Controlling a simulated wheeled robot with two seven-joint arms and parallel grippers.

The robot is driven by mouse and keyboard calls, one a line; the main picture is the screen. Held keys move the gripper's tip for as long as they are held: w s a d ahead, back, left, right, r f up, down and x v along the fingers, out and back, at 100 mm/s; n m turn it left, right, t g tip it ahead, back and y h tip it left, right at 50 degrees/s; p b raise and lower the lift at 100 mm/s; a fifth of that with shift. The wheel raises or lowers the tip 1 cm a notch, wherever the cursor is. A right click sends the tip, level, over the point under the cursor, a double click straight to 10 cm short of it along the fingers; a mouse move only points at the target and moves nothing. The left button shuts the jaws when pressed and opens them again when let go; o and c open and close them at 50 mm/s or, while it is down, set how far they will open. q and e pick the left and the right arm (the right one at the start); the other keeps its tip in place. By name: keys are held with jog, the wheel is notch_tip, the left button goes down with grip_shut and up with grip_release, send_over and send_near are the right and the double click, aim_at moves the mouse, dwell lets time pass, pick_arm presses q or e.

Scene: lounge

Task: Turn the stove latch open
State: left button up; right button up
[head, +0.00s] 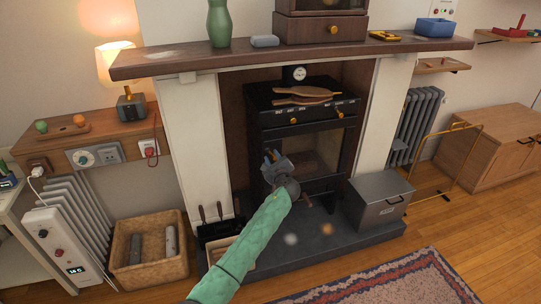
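The black stove (300,112) stands in the fireplace recess at the picture's middle, with a glass door (318,150) in its front. The door looks shut. A small brass knob (339,114) shows on the upper right of the stove front, and another (293,121) sits further left. I cannot make out a separate latch; my gripper covers the door's left part. My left gripper (270,157), on a green-sleeved arm, is in front of the door's left side. Whether it touches the stove, and whether its fingers are open, is unclear. My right gripper is out of view.
A grey lidded metal box (379,200) stands on the dark hearth (330,232) right of the stove. Black fire tools (216,225) stand to the left, near a wicker basket (150,251). The wooden mantel (180,61) overhangs the stove. A patterned rug (390,282) lies in front.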

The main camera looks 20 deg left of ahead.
aim_at(271, 154)
pick_arm(q)
jog(key=shift+x, duration=1.4)
grip_shut()
